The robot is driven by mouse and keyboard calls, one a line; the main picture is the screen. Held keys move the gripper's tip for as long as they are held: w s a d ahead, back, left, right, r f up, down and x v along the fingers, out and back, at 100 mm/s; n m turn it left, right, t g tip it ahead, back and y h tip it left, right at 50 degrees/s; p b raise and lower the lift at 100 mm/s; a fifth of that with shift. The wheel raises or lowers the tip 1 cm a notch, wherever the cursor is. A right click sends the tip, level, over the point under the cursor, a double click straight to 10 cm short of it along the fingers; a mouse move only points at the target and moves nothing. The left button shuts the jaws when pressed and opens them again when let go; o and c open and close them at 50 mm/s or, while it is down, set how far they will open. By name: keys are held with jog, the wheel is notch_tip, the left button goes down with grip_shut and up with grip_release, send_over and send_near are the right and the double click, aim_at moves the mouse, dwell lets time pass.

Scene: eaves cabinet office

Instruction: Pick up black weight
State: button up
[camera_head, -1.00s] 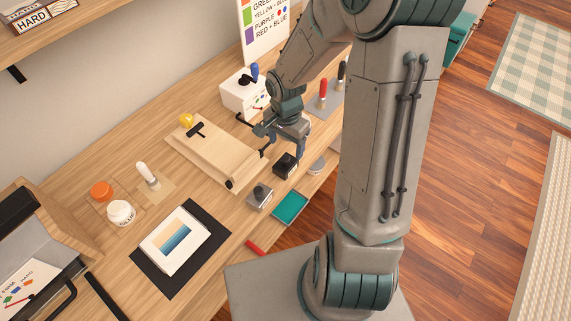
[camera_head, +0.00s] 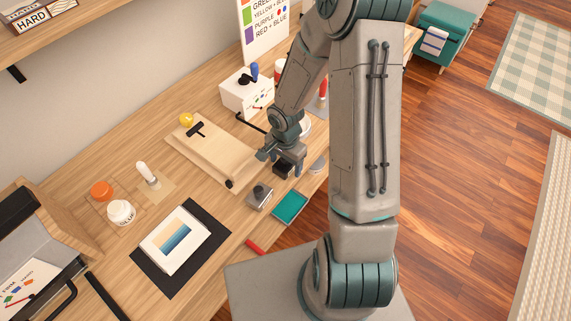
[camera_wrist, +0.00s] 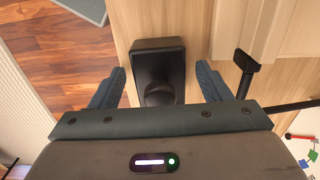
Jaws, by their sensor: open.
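The black weight (camera_wrist: 158,62) is a dark block with a round knob on top. In the wrist view it lies between the two teal fingers of my gripper (camera_wrist: 160,88), with a gap on each side. My gripper is open. In the head view my gripper (camera_head: 285,163) is low over the desk at the weight (camera_head: 282,170), which it partly hides.
A grey weight (camera_head: 259,196) and a teal tray (camera_head: 290,207) sit near the desk's front edge. A wooden board (camera_head: 212,152) with a black handle is to the left. A white box (camera_head: 245,93) with a crank stands behind. A black-matted picture (camera_head: 178,243) lies at front left.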

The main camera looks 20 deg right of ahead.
jog(key=c, duration=1.5)
jog(key=shift+r, duration=0.1)
